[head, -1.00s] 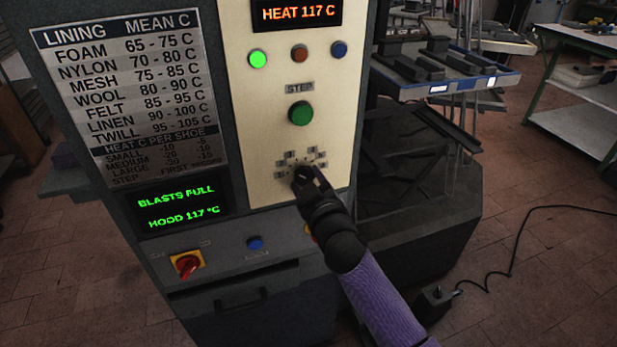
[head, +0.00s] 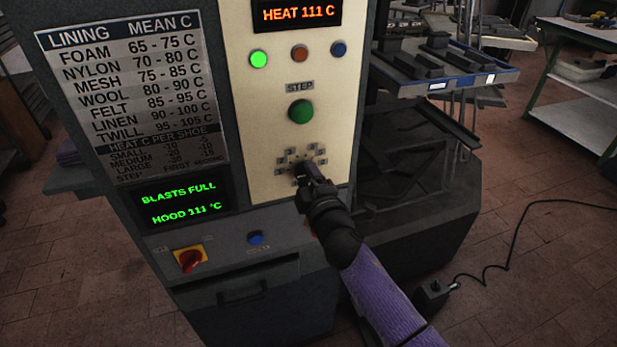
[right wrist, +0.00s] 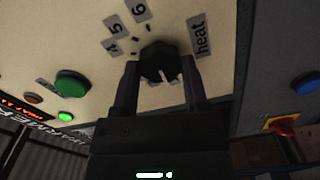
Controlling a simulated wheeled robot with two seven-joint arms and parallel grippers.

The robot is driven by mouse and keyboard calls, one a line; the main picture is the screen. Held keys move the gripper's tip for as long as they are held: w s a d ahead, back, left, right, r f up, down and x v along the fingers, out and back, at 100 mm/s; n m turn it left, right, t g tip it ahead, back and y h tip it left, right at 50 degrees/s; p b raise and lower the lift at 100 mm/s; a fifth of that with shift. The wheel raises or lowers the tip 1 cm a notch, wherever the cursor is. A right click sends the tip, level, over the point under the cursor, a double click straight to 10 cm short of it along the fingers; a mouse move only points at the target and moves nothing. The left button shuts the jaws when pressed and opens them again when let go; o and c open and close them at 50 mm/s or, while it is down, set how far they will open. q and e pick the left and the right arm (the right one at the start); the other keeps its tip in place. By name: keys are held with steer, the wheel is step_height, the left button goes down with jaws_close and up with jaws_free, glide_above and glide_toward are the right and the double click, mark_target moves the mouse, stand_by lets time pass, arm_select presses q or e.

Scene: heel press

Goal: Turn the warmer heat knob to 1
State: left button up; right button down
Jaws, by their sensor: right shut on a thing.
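The dark heat knob (right wrist: 158,62) sits on the cream panel beside a "heat" label (right wrist: 201,37). Number tags 4, 5 and 6 (right wrist: 139,9) show around it in the right wrist view; other tags are hidden or too small to read. My right gripper (right wrist: 162,80) is shut on the knob, one finger on each side. In the head view my right gripper (head: 303,173) covers most of the knob. Which number the knob points to cannot be told. The upper display (head: 296,12) reads HEAT 111 C. My left gripper is not in view.
The green STEP button (head: 300,111) is above the knob, with three small lamps (head: 299,53) higher up. The lower display (head: 181,204) reads BLASTS FULL, HOOD 111 °C. A red rotary switch (head: 190,259) and a blue button (head: 255,238) are lower left.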

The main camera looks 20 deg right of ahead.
steer(key=shift+f+n, duration=0.1)
steer(key=shift+n, duration=0.2)
steer(key=shift+c, duration=0.5)
jaws_free()
steer(key=shift+s, duration=0.1)
steer(key=shift+s, duration=0.35)
steer(key=s+p, duration=0.2)
steer(key=s, duration=0.7)
steer(key=shift+d, duration=0.15)
